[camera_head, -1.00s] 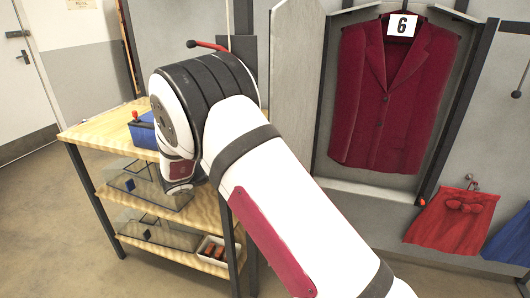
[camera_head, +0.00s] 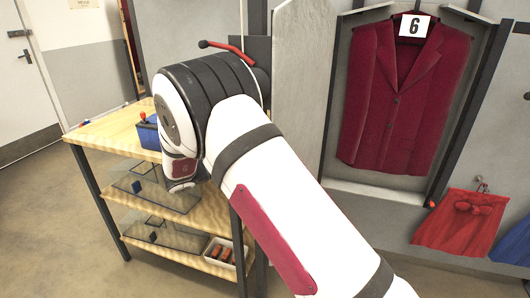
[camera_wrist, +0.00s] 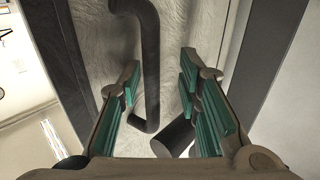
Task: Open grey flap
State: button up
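In the wrist view, a pale grey panel (camera_wrist: 178,60), which looks like the grey flap, fills the middle. A dark bent bar handle (camera_wrist: 151,60) runs down it. My gripper (camera_wrist: 160,90) is open, with green-padded fingers on either side of the handle's lower part. I cannot tell whether the pads touch it. A dark cylinder end (camera_wrist: 174,137) shows lower between the fingers. In the head view, my white arm hides the gripper. A tall pale grey panel (camera_head: 301,85) stands beside the jacket niche; I cannot tell whether it is the same panel.
A wooden shelf unit (camera_head: 98,130) with a blue box (camera_head: 149,136) stands left of my arm. A red rod (camera_head: 228,49) sticks out behind the arm. A dark red jacket (camera_head: 400,105) hangs in the niche at right. Floor at left is clear.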

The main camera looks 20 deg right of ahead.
jog(key=v, duration=1.2)
